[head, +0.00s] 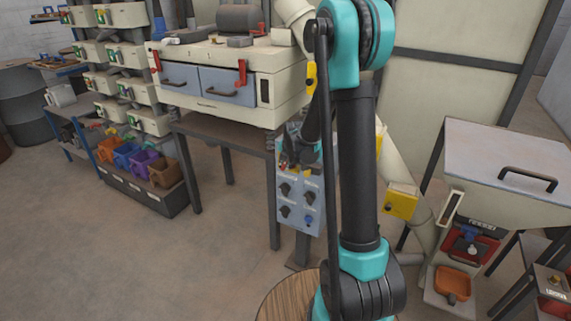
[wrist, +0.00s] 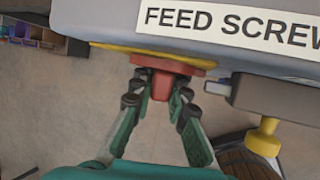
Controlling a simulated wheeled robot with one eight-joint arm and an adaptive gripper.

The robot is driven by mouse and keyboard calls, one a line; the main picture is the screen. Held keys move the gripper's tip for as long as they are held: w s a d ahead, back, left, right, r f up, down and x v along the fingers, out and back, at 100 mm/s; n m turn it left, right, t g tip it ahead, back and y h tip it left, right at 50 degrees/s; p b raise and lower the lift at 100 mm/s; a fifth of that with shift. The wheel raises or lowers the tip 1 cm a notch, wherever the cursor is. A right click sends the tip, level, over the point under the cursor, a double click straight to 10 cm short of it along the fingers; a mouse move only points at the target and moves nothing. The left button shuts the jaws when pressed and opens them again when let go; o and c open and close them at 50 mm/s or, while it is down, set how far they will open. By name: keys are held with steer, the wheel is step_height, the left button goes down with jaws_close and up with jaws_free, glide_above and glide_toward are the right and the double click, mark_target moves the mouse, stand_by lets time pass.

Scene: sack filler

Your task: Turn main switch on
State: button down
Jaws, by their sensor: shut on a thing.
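The control panel (head: 301,210) hangs below the cream machine in the head view, with several dark rotary knobs and a blue one on its face. My gripper (head: 292,165) is at the panel's upper left, and my arm partly hides that area. In the wrist view, a red switch handle (wrist: 161,83) with a wide red base sits on a yellow plate (wrist: 112,47) on the panel. My gripper (wrist: 160,98) has its teal fingers shut on this handle, one on each side. The handle's exact turn angle is hard to tell.
In the wrist view, a dark knob (wrist: 272,95) stands close right of the gripper, with a yellow part (wrist: 264,138) beyond it. A "FEED SCREW" label (wrist: 235,22) is above. In the head view, yellow parts and a hopper (head: 505,160) stand right; open floor lies left.

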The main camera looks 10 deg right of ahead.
steer(key=m+t+y, duration=0.1)
steer(key=t+y, duration=0.2)
steer(key=y, duration=0.1)
steer(key=shift+d+f, duration=0.1)
steer(key=shift+d, duration=0.05)
steer(key=shift+t, duration=0.3)
steer(key=shift+s, duration=0.1)
stand_by(0.4)
steer(key=c, duration=1.5)
jaws_free()
steer(key=v, duration=1.2)
